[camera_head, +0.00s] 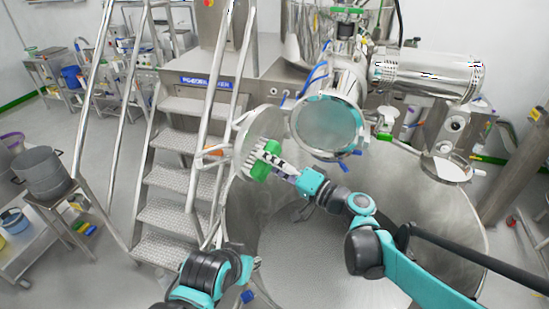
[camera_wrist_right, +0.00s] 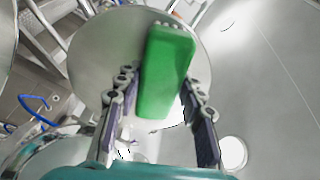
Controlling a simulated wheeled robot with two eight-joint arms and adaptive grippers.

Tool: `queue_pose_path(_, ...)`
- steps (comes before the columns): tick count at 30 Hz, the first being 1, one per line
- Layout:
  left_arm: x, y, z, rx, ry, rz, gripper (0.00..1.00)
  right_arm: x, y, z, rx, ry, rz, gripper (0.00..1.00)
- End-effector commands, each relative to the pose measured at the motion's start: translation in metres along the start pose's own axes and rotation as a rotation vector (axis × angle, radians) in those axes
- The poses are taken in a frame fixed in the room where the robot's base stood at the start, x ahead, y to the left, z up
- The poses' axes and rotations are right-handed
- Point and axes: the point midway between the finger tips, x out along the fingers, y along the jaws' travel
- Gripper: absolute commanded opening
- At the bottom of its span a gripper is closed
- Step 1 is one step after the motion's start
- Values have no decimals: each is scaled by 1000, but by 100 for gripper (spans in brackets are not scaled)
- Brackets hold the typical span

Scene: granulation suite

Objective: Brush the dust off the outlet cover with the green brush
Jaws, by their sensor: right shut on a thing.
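The outlet cover (camera_head: 244,128) is a round steel disc, swung open at the left of the round outlet (camera_head: 328,125). It also shows as a pale disc behind the brush in the wrist view (camera_wrist_right: 95,55). My right gripper (camera_head: 280,165) is shut on the green brush (camera_head: 261,171), whose green block shows between the fingers in the wrist view (camera_wrist_right: 166,75). The white bristles face the cover's inner side; I cannot tell if they touch it. Dust on the cover cannot be made out. My left arm is low at the left; its gripper does not show.
A large open steel bowl (camera_head: 430,200) stands below the outlet. Steel stairs with handrails (camera_head: 175,210) rise to the left of the cover. A cart with a steel pot (camera_head: 45,172) stands at the far left. A horizontal steel cylinder (camera_head: 425,75) is at the upper right.

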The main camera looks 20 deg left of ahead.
Motion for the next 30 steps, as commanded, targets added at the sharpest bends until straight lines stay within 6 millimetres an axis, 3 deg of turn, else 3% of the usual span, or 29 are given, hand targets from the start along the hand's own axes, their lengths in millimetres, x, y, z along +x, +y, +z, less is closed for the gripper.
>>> queue_pose_path(5,0,0,0,0,0,0,32,-2,-6,12,0,-2,-1,15)
queue_pose_path(16,-6,0,-4,0,0,0,32,1,-15,5,0,0,-1,15)
queue_pose_path(30,0,0,0,0,0,0,32,3,1,-29,0,1,0,15)
